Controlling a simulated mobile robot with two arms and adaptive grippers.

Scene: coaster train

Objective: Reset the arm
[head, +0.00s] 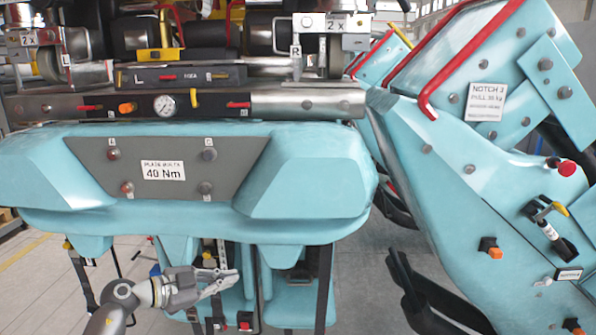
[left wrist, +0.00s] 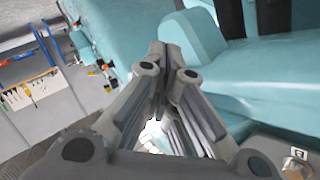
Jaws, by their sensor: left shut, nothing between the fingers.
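My left arm comes in from the bottom left of the head view. Its gripper (head: 232,278) is shut and empty, in front of the lower part of the turquoise coaster train car (head: 310,190). In the left wrist view the two fingers of the left gripper (left wrist: 163,60) meet at their tips, with turquoise bodywork (left wrist: 240,75) close behind and to the right. I cannot tell whether the fingertips touch it. My right gripper is in neither view.
A grey panel labelled 40 Nm (head: 220,170) is on the car's front. A pressure gauge (head: 164,105) sits on the metal bar above. A second turquoise structure with a red rail (head: 470,55) stands at the right. Dark straps (head: 325,285) hang below the car. Grey floor shows at the lower left.

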